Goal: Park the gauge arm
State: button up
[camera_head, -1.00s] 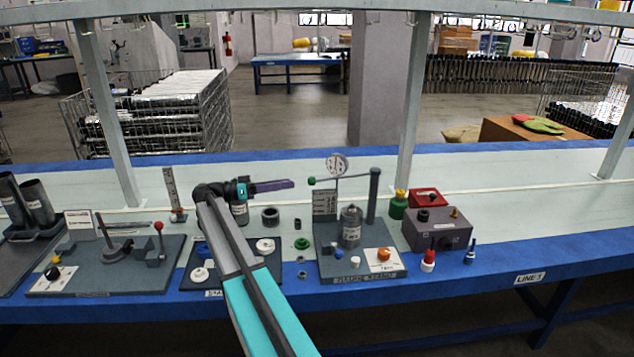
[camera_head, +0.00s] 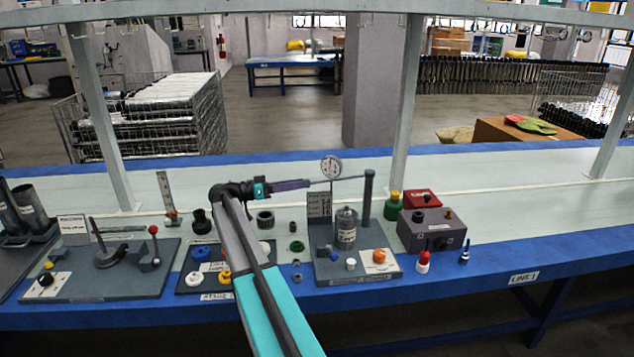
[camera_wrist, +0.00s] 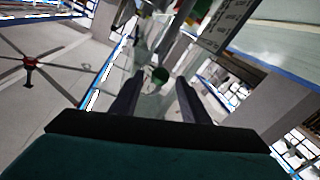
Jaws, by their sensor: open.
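A grey box (camera_head: 430,232) with a red block and a green bottle (camera_head: 393,206) stands right of the post. Small caps and rings lie left of the plate. Another station (camera_head: 120,282) with a red-knobbed lever is farther left. The right of the bench is clear.

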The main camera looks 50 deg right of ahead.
aim_at(311, 182)
jog(key=shift+x, duration=3.6)
grip_shut()
